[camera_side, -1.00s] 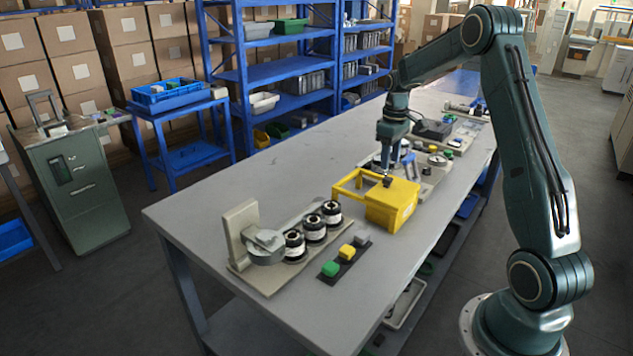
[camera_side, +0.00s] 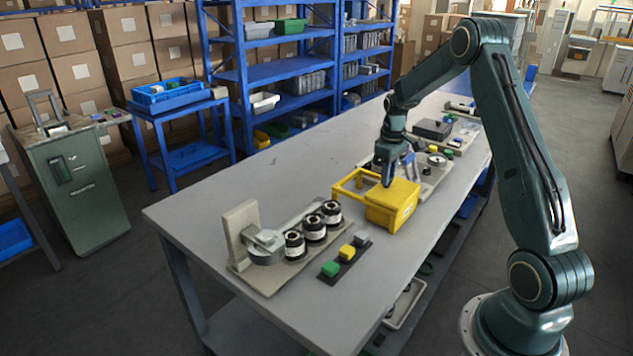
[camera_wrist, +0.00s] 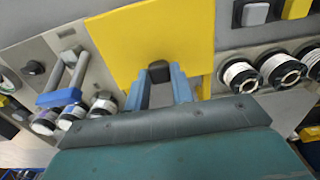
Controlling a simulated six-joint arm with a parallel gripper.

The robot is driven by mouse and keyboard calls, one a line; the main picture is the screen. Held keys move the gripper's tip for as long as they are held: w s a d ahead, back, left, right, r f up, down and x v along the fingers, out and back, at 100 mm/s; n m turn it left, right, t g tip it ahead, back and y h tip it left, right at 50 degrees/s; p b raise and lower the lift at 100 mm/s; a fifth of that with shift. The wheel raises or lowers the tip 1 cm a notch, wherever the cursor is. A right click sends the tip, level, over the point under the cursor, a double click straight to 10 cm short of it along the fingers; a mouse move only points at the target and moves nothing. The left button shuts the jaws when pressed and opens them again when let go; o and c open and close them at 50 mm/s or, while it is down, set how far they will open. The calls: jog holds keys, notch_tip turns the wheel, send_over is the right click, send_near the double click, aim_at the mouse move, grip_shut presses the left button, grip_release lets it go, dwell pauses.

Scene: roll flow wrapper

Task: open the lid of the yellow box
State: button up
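The yellow box (camera_side: 393,212) stands on the grey table with its flat yellow lid lying closed on top. A yellow open frame (camera_side: 346,190) extends from its left side. In the wrist view the yellow lid (camera_wrist: 150,35) fills the upper middle, with a small black knob (camera_wrist: 159,69) on it. My gripper (camera_side: 388,184) is low over the lid and hides the knob in the side view. In the wrist view the two blue fingers of my gripper (camera_wrist: 158,76) are apart, one on each side of the knob. Whether they touch it is hard to tell.
Black-and-white rolls (camera_side: 314,228) on a base plate stand left of the box. A strip with green, yellow and grey buttons (camera_side: 346,253) lies in front. Machine parts (camera_side: 434,162) and a dark box (camera_side: 432,129) stand behind. The table's left part is clear.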

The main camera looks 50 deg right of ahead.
grip_shut()
jog(key=w, duration=0.9)
jog(key=shift+w, duration=0.15)
jog(key=shift+r, duration=0.1)
jog(key=o, duration=0.7)
grip_release()
jog(key=shift+o, duration=0.2)
notch_tip(320, 180, up, 14)
